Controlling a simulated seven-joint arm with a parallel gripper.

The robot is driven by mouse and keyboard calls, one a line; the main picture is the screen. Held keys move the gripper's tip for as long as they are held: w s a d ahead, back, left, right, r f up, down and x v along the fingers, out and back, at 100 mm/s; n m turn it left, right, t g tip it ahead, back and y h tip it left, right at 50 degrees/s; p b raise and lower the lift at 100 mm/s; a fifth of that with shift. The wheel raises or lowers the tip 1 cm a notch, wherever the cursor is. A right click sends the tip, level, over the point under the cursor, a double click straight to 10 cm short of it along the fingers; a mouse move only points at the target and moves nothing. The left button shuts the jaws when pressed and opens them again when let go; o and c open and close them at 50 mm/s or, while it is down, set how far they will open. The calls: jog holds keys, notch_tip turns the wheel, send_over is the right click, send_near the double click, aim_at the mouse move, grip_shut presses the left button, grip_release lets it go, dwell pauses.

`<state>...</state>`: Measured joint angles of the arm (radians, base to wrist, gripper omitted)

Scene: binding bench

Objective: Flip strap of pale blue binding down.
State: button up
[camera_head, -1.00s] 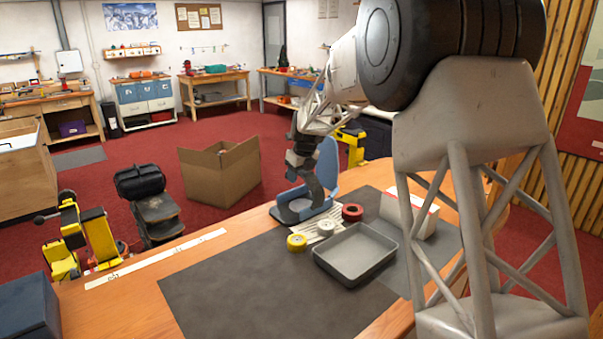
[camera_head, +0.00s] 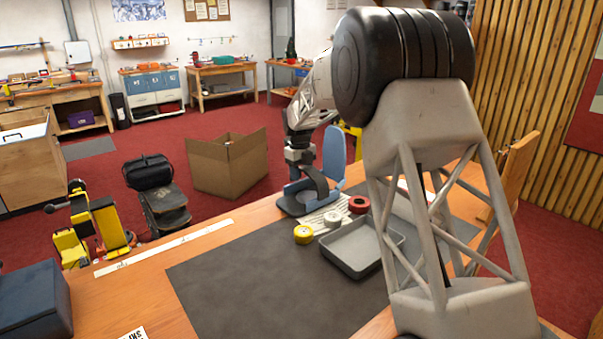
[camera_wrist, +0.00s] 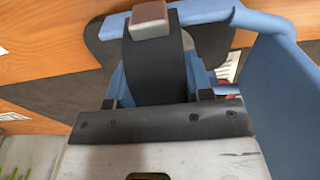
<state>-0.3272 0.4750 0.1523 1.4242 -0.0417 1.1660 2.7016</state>
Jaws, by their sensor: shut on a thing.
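The pale blue binding (camera_head: 335,153) stands at the bench's far edge, with its highback upright. Its dark strap (camera_head: 320,184) arches over the base on the left side of the highback. My gripper (camera_head: 302,171) points down at the strap's upper end and is shut on it. The binding's blue frame (camera_wrist: 285,90) is at the right there. The finger hides the exact grip and the other finger.
A dark mat (camera_head: 250,290) is mostly bare. A cardboard box (camera_head: 225,170) stands on the floor beyond.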

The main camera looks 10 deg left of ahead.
jog(key=o, duration=1.3)
jog(key=shift+f, duration=0.15)
jog(key=shift+w+a+r, duration=0.1)
jog(key=shift+r, duration=1.85)
jog(key=shift+w+a+r, duration=0.1)
jog(key=shift+r, duration=1.85)
